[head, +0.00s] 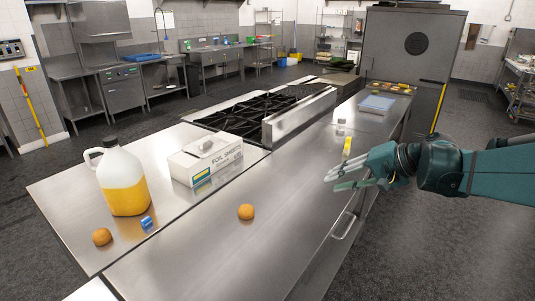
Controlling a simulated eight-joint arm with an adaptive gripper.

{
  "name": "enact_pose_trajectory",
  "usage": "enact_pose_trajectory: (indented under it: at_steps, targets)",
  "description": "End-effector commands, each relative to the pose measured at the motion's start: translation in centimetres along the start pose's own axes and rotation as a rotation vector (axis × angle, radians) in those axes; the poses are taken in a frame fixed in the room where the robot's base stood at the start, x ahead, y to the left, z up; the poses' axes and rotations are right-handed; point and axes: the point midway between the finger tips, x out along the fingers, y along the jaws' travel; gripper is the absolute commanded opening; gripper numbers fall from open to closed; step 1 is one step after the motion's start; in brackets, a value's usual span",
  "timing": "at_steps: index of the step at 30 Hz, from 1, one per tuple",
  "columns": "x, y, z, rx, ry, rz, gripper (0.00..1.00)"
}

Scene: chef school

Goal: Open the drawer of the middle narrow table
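The long narrow steel table (245,245) runs from the front toward the back right of the head view. A metal bar handle (343,227) is on its right side, below the top edge. The drawer front around it is seen at a steep angle and looks flush with the side. My gripper (331,182) comes in from the right, above the table's right edge and above and apart from the handle. Its two fingers point left with a gap between them, and nothing shows between them.
An orange fruit (246,212), a small bottle (341,127) and a yellow item (347,146) are on the narrow table. A jug (124,185), foil box (207,160) and stove (245,112) are to its left. The floor right of the table (440,240) is clear.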

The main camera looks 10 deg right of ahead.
Motion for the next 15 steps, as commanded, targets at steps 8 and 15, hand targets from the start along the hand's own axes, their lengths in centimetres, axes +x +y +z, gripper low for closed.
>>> enact_pose_trajectory:
  at_steps: [8, 15]
  targets:
    - [-1.6, 2.1, -5.3, 0.068, 0.006, -0.129, 0.23]
    - [-3.6, 4.3, -9.4, 0.109, 0.015, -0.246, 0.23]
